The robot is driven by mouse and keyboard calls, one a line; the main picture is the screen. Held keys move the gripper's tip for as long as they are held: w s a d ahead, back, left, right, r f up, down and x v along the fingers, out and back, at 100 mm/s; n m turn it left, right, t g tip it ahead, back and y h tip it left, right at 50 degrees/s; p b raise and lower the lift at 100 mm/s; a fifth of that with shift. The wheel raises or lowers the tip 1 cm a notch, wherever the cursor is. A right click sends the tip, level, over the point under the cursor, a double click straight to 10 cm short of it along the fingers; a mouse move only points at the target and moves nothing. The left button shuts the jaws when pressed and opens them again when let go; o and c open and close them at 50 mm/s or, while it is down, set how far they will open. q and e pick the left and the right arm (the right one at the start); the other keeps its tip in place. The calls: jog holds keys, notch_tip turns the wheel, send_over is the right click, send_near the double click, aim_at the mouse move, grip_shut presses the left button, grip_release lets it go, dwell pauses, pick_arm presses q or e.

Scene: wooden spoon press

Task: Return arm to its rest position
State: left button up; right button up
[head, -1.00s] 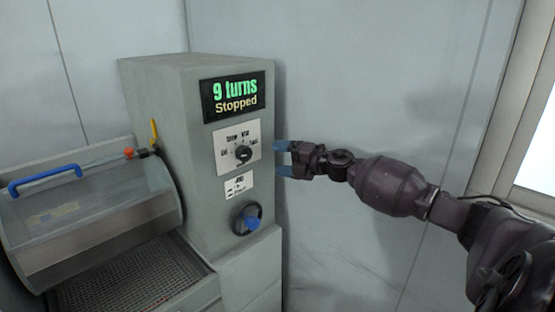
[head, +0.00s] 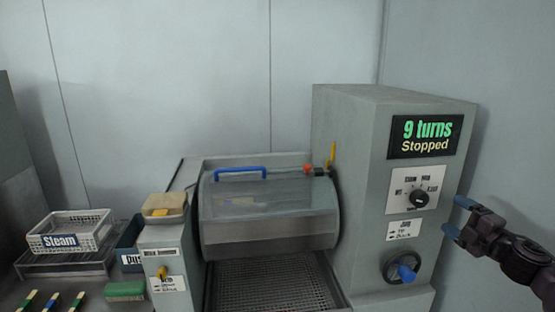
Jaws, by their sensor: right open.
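My right gripper (head: 460,218) is at the right edge of the head view, its blue-tipped fingers open and empty. It is to the right of the grey machine cabinet (head: 347,140), apart from the black selector knob (head: 419,198). The cabinet's display (head: 426,136) reads "9 turns Stopped". Below the knob is a blue-handled dial (head: 405,272). Most of my right arm is cut off by the frame edge. My left gripper is not in view.
A drum with a clear cover and blue handle (head: 240,169) sits left of the cabinet, above a mesh tray (head: 270,283). Further left are a white "Steam" basket (head: 78,238), a dark bin (head: 128,240), a green block (head: 125,290) and several coloured sticks. Wall space above is clear.

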jog(key=s+a+f+m+h, duration=0.1)
jog(key=s+a+f+m, duration=0.1)
jog(key=f+m, duration=0.15)
jog(key=s+a+f+m+g+h, duration=0.1)
jog(key=s+a+f+m, duration=0.1)
jog(key=f, duration=0.3)
jog(key=s+a+f+m+h, duration=0.1)
jog(key=s+a+f+m, duration=0.1)
jog(key=f, duration=0.3)
jog(key=s+a+f+m+g, duration=0.1)
jog(key=s+a+f+m, duration=0.2)
jog(key=s+f, duration=0.3)
jog(key=s+a+f+m+g+h, duration=0.1)
jog(key=s+a+f+m, duration=0.3)
jog(key=s, duration=0.6)
jog(key=s+a+f+m+g+h, duration=0.1)
jog(key=s+a+f+m+g, duration=0.2)
jog(key=s+a+f, duration=0.3)
jog(key=shift+s+a+f+m, duration=0.4)
jog(key=shift+s+f+m, duration=0.5)
jog(key=shift+f, duration=0.8)
jog(key=shift+s, duration=0.1)
